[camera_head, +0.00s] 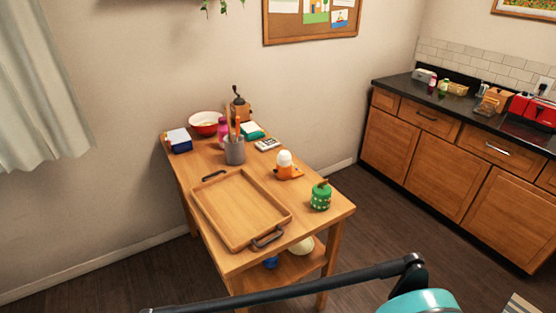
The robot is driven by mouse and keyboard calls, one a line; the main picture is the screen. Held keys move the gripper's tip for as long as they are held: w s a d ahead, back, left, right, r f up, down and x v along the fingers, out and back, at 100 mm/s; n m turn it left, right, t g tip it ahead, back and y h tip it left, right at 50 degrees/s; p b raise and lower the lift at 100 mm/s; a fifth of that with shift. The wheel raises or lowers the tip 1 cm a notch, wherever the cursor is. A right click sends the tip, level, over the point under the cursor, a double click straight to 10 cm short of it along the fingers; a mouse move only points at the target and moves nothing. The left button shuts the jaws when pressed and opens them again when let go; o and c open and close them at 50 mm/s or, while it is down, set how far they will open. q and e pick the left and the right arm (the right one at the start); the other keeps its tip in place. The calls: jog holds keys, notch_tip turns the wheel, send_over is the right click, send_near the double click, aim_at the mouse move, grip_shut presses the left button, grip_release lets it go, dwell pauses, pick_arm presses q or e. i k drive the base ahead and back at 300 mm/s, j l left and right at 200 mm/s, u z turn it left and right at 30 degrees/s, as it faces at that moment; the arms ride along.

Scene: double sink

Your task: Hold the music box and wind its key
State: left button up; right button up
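A small green round box (320,197) with pale dots stands upright near the right front corner of the wooden table. A small brownish piece sticks up from its top; it may be the music box with its key, but it is too small to be sure. Neither of my grippers shows in the head view, and nothing is seen touching the green box.
A wooden tray (240,208) fills the table's front left. Behind it stand a grey utensil cup (234,151), a red bowl (205,123), a grinder (241,108) and an orange-white object (286,165). A dark bar (300,287) with a teal part (422,302) crosses the foreground.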

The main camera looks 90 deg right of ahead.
aim_at(324, 182)
jog(key=i+z, duration=0.4)
jog(key=i+j+z, duration=0.2)
jog(key=i+z, duration=0.2)
jog(key=i, duration=0.2)
jog(key=i+l+z, duration=0.1)
jog(key=z, duration=0.35)
jog(key=i+z, duration=0.3)
jog(key=z, duration=0.2)
jog(key=i+z, duration=0.2)
jog(key=z, duration=0.25)
jog(key=i+j+z, duration=0.1)
jog(key=z, duration=0.35)
jog(key=i+j+z, duration=0.2)
jog(key=z, duration=0.3)
jog(key=i, duration=0.05)
